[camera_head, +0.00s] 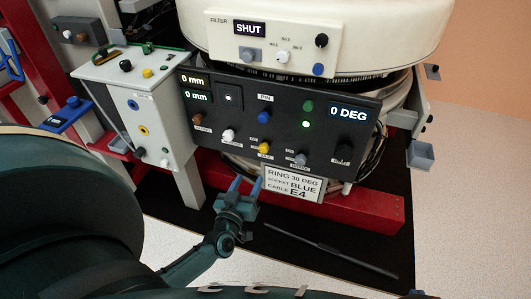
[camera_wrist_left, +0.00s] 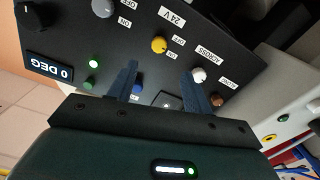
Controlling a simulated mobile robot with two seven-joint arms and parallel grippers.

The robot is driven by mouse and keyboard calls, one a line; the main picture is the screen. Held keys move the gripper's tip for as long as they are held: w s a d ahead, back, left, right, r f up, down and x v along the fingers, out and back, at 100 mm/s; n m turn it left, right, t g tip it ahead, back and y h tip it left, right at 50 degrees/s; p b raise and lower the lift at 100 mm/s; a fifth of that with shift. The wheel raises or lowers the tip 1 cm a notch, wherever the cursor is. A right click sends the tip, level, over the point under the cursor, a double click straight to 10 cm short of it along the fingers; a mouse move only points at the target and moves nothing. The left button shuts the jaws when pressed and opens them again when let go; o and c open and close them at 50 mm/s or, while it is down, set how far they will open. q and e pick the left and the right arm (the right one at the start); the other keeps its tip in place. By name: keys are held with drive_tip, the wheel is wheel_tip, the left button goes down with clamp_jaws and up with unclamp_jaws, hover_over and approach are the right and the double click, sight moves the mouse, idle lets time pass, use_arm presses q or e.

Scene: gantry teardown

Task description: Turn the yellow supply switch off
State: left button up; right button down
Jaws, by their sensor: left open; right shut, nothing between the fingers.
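The yellow supply switch (camera_head: 264,147) is a small yellow knob low on the black control panel (camera_head: 230,116), marked 24 V. In the left wrist view the yellow switch (camera_wrist_left: 158,45) shows beyond the fingertips, roughly centred between them, with the panel upside down. Its on or off position is too small to tell. My left gripper (camera_head: 246,184) is open and empty, just below the panel's lower edge in the head view, with its blue fingers pointing up at it. In the wrist view the fingers (camera_wrist_left: 158,82) are apart. My right gripper is not in view.
A white knob (camera_head: 228,135) and a grey knob (camera_head: 300,159) flank the switch. A grey box (camera_head: 135,100) stands left. A dark rod (camera_head: 330,250) lies on the black mat.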

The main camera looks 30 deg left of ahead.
sight(263, 151)
use_arm(q)
drive_tip(key=b+x, duration=0.3)
drive_tip(key=x, duration=0.8)
drive_tip(key=shift+w, duration=0.15)
drive_tip(key=shift+w+a+r+b, duration=0.15)
drive_tip(key=shift+w+b, duration=0.2)
drive_tip(key=shift+w, duration=0.25)
use_arm(e)
drive_tip(key=shift+w+a+f+n+t+y, duration=0.1)
drive_tip(key=shift+w+a+n+t+y, duration=0.15)
drive_tip(key=shift+t, duration=0.35)
drive_tip(key=shift+w+a+f+n+t+y, duration=0.1)
drive_tip(key=shift+w+n+t+y, duration=0.2)
drive_tip(key=shift+t, duration=0.3)
use_arm(q)
drive_tip(key=shift+c, duration=0.3)
use_arm(e)
drive_tip(key=shift+s, duration=0.1)
use_arm(q)
drive_tip(key=c, duration=0.9)
